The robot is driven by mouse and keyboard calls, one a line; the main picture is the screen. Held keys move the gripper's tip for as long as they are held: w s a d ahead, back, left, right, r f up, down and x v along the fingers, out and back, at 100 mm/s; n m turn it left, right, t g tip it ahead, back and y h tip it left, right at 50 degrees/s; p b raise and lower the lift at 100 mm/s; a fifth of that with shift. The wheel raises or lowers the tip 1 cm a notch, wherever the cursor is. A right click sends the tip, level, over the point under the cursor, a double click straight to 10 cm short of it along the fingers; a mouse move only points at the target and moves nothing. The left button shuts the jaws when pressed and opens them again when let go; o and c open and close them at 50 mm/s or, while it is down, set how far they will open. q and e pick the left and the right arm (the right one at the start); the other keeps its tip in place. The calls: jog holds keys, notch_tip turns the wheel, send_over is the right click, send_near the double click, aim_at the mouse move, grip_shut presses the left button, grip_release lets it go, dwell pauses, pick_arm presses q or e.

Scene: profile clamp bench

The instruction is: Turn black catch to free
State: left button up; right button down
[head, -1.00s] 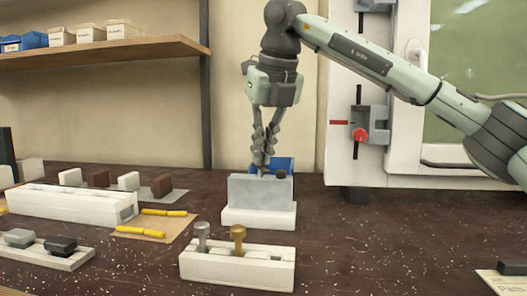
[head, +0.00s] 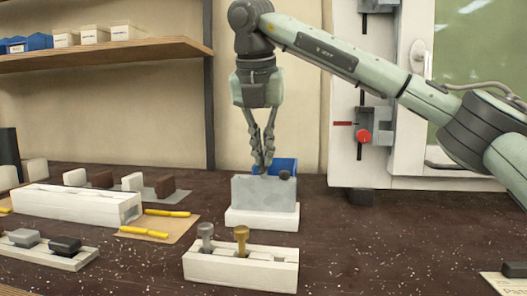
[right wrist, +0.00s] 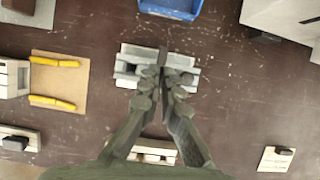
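The grey block (head: 255,195) stands upright on a white base (head: 262,219) at mid-bench. The black catch shows in the head view as a small dark knob (head: 284,174) at the block's top edge, right of my fingertips. In the right wrist view it appears as a dark narrow bar (right wrist: 163,54) running away between and beyond the fingertips. My right gripper (head: 264,167) points down at the block's top, its fingertips drawn together on this bar (right wrist: 163,76). The fingers hide the rest of the catch. My left gripper is out of view.
A white holder (head: 240,268) with a grey and a brass pin stands in front. Yellow strips (head: 144,232) and a long white block (head: 75,205) lie left. A blue bin (head: 288,163) is close behind. A white panel (head: 345,100) stands behind right; the bench right of the block is clear.

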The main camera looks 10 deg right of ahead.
dwell(0.3)
jog(key=c, duration=1.8)
grip_release()
jog(key=shift+o, duration=0.2)
jog(key=v, duration=1.2)
